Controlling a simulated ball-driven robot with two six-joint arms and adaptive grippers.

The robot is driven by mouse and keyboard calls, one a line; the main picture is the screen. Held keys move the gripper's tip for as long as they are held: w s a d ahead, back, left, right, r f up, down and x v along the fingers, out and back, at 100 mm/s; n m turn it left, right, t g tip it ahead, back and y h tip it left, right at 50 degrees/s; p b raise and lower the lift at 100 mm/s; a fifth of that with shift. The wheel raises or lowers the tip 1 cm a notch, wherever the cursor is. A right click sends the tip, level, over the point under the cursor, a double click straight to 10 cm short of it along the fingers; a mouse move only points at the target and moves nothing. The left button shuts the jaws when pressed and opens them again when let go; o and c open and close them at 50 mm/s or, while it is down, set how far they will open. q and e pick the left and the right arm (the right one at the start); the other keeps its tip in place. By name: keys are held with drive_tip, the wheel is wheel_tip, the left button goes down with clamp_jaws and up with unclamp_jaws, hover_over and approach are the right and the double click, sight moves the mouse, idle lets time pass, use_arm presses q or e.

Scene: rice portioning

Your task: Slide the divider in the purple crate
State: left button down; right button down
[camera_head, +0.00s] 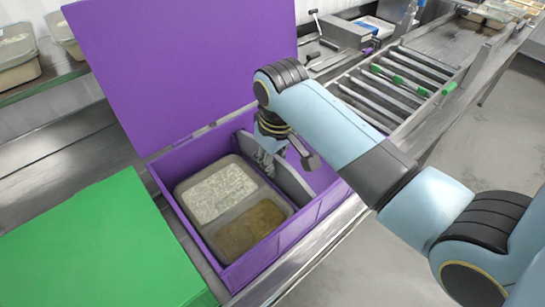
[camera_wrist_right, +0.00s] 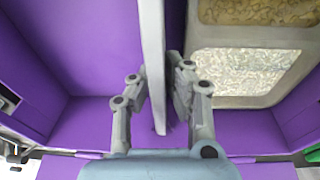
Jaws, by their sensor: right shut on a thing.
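The purple crate (camera_head: 312,222) stands open with its lid (camera_head: 180,60) raised at the back. Inside it, the grey divider (camera_head: 292,183) stands upright to the right of a two-part grey tray. My right gripper (camera_head: 270,152) reaches down into the crate from the right and is shut on the divider near its far end. In the right wrist view, the divider (camera_wrist_right: 152,50) runs between the two fingers (camera_wrist_right: 161,75). My arm hides part of the crate's far right side. My left gripper is not in view.
The tray (camera_head: 245,208) holds pale rice and brown grain in separate compartments; it also shows in the wrist view (camera_wrist_right: 240,40). Crate floor on the divider's other side looks empty (camera_wrist_right: 95,50). A green box (camera_head: 90,240) stands at left. A roller conveyor (camera_head: 385,90) lies behind my arm.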

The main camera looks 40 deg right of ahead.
drive_tip(key=shift+f, duration=0.25)
idle(0.5)
drive_tip(key=shift+f, duration=0.2)
idle(0.5)
drive_tip(key=c, duration=1.3)
unclamp_jaws()
drive_tip(key=shift+o, duration=0.6)
drive_tip(key=o, duration=0.4)
drive_tip(key=shift+r, duration=4)
